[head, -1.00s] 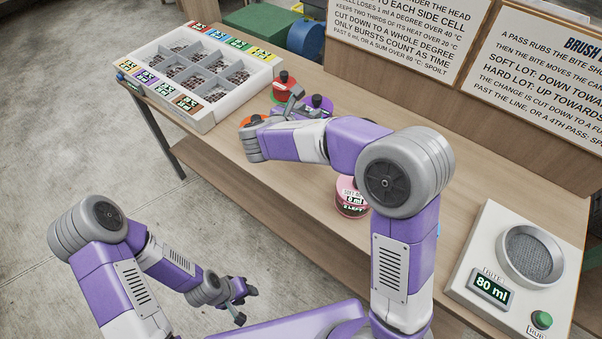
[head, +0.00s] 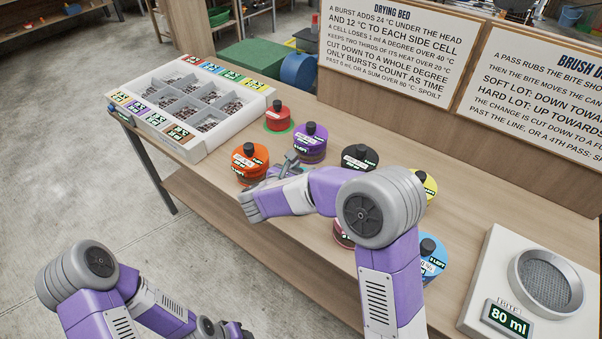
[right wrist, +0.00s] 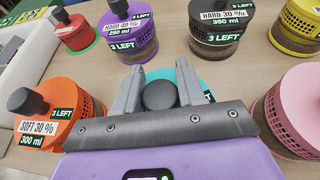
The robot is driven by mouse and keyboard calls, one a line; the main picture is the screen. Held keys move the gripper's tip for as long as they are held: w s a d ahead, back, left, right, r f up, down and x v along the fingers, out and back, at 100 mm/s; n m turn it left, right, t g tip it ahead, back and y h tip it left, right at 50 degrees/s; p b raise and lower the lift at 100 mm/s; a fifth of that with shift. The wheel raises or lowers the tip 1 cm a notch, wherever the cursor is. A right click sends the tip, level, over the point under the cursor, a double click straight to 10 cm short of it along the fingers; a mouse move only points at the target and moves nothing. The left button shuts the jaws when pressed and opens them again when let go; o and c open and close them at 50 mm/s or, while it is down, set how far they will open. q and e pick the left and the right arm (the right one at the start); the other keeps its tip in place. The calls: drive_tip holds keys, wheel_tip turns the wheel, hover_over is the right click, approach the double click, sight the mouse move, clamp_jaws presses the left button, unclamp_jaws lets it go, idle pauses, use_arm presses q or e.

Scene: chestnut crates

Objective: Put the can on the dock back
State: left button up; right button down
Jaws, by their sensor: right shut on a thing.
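My right gripper (head: 290,163) is in the head view between the orange can (head: 243,165) and the purple can (head: 310,150). In the right wrist view it (right wrist: 160,95) is shut on the black knob (right wrist: 158,94) of a teal can (right wrist: 190,78). Most of the teal can is hidden by the gripper, and I cannot tell whether it touches the table. A red can (head: 279,120) sits on a green ring at the back of the table. My left gripper (head: 236,331) is low at the bottom edge of the head view, partly cut off.
A black can (head: 352,160), a yellow can (head: 430,187), a blue can (head: 434,262) and a partly hidden pink can (head: 342,234) stand to the right. A white crate (head: 205,140) with cells is at left. A white device (head: 490,265) reading 80 ml stands at right.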

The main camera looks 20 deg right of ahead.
drive_tip(key=shift+r, duration=0.2)
drive_tip(key=shift+f, duration=0.2)
drive_tip(key=c, duration=0.7)
unclamp_jaws()
drive_tip(key=shift+s+a+r, duration=0.1)
drive_tip(key=shift+a+r, duration=0.05)
drive_tip(key=shift+r, duration=0.1)
drive_tip(key=p+v, duration=0.3)
drive_tip(key=v, duration=0.8)
drive_tip(key=shift+s+a, duration=0.2)
drive_tip(key=shift+s, duration=0.15)
